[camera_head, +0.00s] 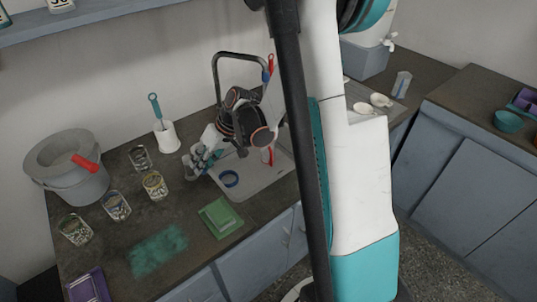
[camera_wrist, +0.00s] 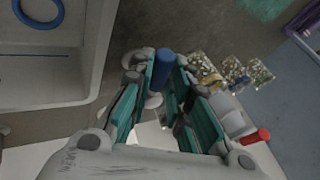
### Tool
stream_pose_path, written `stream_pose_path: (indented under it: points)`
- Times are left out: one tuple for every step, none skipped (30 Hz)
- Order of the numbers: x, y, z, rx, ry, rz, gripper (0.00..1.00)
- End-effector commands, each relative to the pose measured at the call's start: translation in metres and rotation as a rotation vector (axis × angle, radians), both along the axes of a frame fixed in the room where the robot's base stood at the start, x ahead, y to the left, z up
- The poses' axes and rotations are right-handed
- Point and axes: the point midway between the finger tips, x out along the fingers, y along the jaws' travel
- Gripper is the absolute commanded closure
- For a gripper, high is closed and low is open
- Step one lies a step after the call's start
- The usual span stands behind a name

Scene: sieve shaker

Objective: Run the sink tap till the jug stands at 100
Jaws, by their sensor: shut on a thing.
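The sink (camera_head: 250,185) is grey-white, with a blue ring (camera_head: 229,179) lying in it; no water shows in its visible part. The dark arched tap (camera_head: 238,55) rises behind it, partly hidden by my arm. A clear vessel (camera_head: 402,84), perhaps the jug, stands on the far right counter; its level cannot be read. My gripper (camera_head: 198,160) is over the counter at the sink's left edge. In the wrist view, its teal-padded fingers (camera_wrist: 165,85) are closed about a blue cylinder (camera_wrist: 164,64); what this belongs to is hidden.
Several labelled jars (camera_head: 154,186) and an empty glass (camera_head: 140,158) stand on the left counter, near a grey bucket (camera_head: 65,165) with a red handle. A brush holder (camera_head: 166,137) stands behind my gripper. A green tray (camera_head: 220,216) lies at the front edge.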

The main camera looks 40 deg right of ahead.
Motion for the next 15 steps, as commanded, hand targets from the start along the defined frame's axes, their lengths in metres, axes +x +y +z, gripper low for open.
stream_pose_path:
  points:
    - [0.002, -0.001, 0.000, 0.001, -0.001, 0.016, 1.00]
    - [0.002, -0.001, 0.000, 0.001, -0.002, 0.022, 1.00]
    - [0.002, -0.001, 0.000, 0.000, -0.003, 0.023, 1.00]
    - [0.001, -0.001, 0.001, 0.000, -0.003, 0.023, 1.00]
    - [0.001, -0.001, 0.001, 0.000, -0.003, 0.023, 1.00]
    - [0.001, -0.001, 0.001, 0.000, -0.002, 0.022, 1.00]
    - [0.001, -0.001, 0.001, 0.000, -0.002, 0.022, 1.00]
    - [0.001, -0.001, 0.001, 0.001, -0.003, 0.019, 1.00]
    - [0.001, 0.000, 0.000, -0.001, -0.003, 0.008, 1.00]
    - [0.000, 0.002, 0.000, 0.000, -0.003, -0.010, 1.00]
    - [-0.001, 0.003, 0.000, -0.001, -0.004, -0.033, 1.00]
    - [-0.002, 0.006, 0.000, 0.000, -0.004, -0.063, 1.00]
    - [-0.002, 0.007, 0.000, 0.000, -0.004, -0.084, 1.00]
    - [-0.002, 0.008, 0.000, 0.000, -0.003, -0.100, 1.00]
    - [-0.002, 0.009, 0.000, -0.001, -0.004, -0.118, 1.00]
